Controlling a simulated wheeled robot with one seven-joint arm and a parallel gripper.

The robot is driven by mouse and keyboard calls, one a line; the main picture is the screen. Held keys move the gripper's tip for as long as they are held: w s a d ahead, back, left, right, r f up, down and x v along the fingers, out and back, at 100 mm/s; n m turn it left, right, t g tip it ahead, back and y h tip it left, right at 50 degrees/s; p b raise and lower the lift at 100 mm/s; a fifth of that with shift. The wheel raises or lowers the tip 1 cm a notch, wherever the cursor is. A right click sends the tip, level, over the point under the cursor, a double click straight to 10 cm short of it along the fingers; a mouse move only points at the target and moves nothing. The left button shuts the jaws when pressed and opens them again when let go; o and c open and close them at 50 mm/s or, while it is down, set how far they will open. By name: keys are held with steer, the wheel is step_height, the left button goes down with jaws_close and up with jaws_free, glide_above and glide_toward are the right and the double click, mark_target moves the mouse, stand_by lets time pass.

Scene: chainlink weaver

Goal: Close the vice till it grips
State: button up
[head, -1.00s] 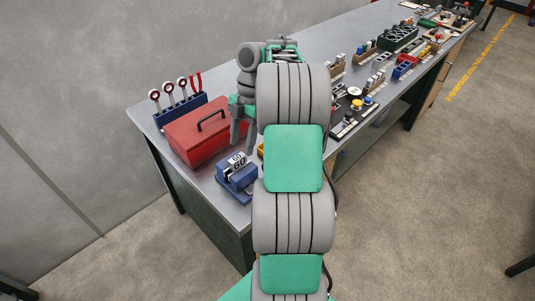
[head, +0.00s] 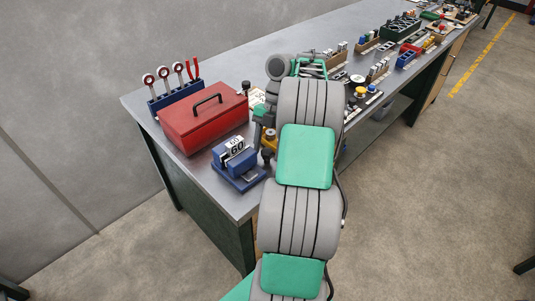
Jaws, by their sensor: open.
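The blue vice (head: 226,174) sits near the front left end of the bench. A white block marked 60 (head: 236,147) stands at its jaws; I cannot tell whether the jaws touch it. My gripper (head: 267,150) points down just right of the vice, apart from the block. It is open with nothing seen in it, and my own arm partly hides it. The vice's handle cannot be made out clearly.
A red toolbox (head: 190,128) stands close behind the vice. A blue rack (head: 176,96) with several round-headed tools is behind it. Several trays and parts line the bench to the right.

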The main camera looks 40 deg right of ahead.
jaws_close()
stand_by(0.6)
